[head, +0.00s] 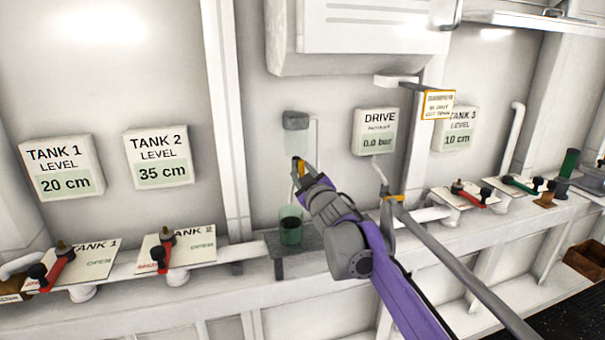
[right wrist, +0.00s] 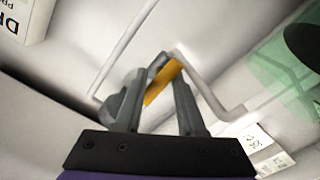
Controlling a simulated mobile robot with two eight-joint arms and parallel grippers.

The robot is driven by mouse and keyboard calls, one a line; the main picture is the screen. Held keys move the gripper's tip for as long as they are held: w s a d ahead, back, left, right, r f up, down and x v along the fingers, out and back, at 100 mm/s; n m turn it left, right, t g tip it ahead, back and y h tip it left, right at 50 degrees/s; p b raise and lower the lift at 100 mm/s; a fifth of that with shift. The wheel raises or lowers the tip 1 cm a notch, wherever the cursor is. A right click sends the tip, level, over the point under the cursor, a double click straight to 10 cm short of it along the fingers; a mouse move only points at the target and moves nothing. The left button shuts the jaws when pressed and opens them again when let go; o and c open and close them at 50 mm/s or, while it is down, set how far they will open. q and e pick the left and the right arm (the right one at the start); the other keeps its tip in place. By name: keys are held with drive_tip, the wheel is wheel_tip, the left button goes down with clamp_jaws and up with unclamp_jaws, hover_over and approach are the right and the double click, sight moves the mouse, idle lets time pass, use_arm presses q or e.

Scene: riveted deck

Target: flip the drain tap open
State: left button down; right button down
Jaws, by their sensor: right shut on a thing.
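The drain tap has a yellow-orange lever (right wrist: 165,80) on a thin bent grey pipe (right wrist: 198,80). In the right wrist view, my right gripper (right wrist: 157,88) has its two fingers closed on this lever, one on each side. In the head view the lever (head: 296,166) shows as a small yellow patch at the tip of my right gripper (head: 300,172). It sits below a grey wall box (head: 295,120) and above a green transparent cup (head: 290,229). The gripper hides part of the tap. My left gripper is not in view.
The cup stands on a small grey shelf (head: 287,267). A long grey bar (head: 460,270) slants past the right of my arm. Red-handled valves (head: 60,265) line the pipe at left, and more valves (head: 468,193) stand at right. A drive gauge (head: 376,131) hangs near the gripper.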

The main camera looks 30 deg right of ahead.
drive_tip(key=c, duration=0.6)
unclamp_jaws()
